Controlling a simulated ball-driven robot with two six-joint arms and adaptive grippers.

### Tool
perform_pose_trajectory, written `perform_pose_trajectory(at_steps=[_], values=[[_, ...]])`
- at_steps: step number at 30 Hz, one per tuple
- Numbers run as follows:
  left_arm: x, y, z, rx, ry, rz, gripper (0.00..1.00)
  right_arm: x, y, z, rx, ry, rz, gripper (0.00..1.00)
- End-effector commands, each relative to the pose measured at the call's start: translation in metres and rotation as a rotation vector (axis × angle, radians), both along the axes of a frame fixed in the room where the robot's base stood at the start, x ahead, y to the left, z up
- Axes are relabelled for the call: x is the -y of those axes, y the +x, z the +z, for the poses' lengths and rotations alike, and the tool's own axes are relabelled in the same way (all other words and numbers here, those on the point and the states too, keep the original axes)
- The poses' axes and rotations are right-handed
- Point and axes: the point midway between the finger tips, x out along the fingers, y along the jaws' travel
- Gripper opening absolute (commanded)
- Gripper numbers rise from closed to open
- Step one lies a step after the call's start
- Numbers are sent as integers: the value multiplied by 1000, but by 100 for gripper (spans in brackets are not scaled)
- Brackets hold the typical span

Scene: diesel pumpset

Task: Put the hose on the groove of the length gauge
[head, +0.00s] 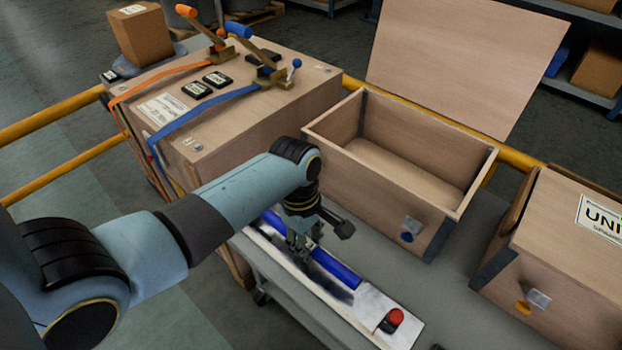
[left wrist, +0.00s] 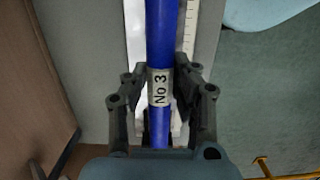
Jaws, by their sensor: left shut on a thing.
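The blue hose (head: 335,268) runs lengthwise along the white length gauge (head: 372,302), which has a red knob at its near right end. In the left wrist view the hose (left wrist: 160,35) stands over the gauge (left wrist: 187,45), whose scale marks show to its right. A label reading "No 3" is on the hose. My left gripper (head: 303,246) is shut on the hose, with its fingers on both sides of the label in the left wrist view (left wrist: 161,80). I cannot tell whether the hose rests in the groove or sits just above it. My right gripper is not in view.
An open, empty wooden box (head: 395,190) with a raised lid stands behind the gauge. A strapped wooden crate (head: 225,110) is at the left, and another crate (head: 570,255) is at the right. Grey bench surface (head: 440,295) is clear right of the gauge.

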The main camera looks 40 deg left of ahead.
Motion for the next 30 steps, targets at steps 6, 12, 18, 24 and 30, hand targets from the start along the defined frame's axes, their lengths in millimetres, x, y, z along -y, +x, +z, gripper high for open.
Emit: perform_pose_trajectory(at_steps=[6,12,18,24,30], values=[[0,0,-22,-1,0,1,0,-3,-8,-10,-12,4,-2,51],[0,1,-46,1,0,1,0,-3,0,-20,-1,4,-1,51],[0,1,-43,2,0,0,0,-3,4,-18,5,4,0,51],[0,0,-48,1,0,0,28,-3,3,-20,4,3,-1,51],[0,0,-48,0,0,0,48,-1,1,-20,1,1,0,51]])
